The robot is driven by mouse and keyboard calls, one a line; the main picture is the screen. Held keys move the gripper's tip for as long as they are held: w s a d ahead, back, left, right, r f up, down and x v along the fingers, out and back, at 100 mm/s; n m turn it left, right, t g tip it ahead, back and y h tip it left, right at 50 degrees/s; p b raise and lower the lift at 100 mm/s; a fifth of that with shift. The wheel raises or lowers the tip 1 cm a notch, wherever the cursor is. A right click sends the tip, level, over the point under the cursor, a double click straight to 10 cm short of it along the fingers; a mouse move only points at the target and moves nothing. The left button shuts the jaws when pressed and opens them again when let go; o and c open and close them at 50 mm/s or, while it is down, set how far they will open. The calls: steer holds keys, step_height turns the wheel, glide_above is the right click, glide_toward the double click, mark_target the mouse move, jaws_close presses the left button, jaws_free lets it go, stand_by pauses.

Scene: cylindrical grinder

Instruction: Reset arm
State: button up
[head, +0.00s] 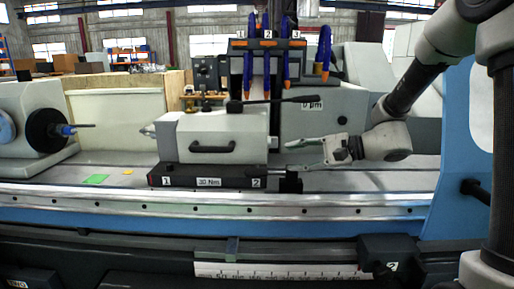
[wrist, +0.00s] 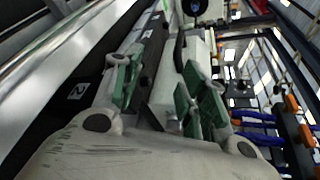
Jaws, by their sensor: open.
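My gripper (head: 312,146) is at the right of the tailstock in the head view, with its fingers pointing left toward it. In the wrist view my gripper (wrist: 158,98) shows two fingers with green pads, spread apart with nothing between them. The grey tailstock (head: 213,136) stands on the machine bed, with a black handle on its front and a black lever (head: 285,100) on top. Its black base carries the labels 1, 30 Nm and 2. The fingertips appear close to its right side; I cannot tell the exact gap.
Blue and orange coolant hoses (head: 267,62) hang above and behind the tailstock. The workhead with a black chuck (head: 47,130) is at the left. A blue machine panel (head: 458,150) stands at the right. A steel rail (head: 220,199) runs along the front. The bed left of the tailstock is mostly clear.

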steer(key=s+d+n+g+h, duration=0.25)
steer(key=s+d, duration=0.25)
steer(key=s, duration=0.3)
steer(key=s+d+n+g+h, duration=0.1)
steer(key=s+d+n+h, duration=0.35)
steer(key=s, duration=0.45)
steer(key=s+d+r+n+t+h, duration=0.1)
steer(key=s+d+h, duration=0.2)
steer(key=d, duration=0.5)
steer(key=s+d+n+t+h, duration=0.1)
steer(key=s+d+t+h, duration=0.1)
steer(key=s+d+h, duration=0.2)
steer(key=d, duration=0.3)
steer(key=shift+d+r+n, duration=0.3)
steer(key=shift+d+r, duration=0.1)
steer(key=shift+s, duration=0.1)
steer(key=shift+c, duration=0.7)
steer(key=shift+a, duration=0.15)
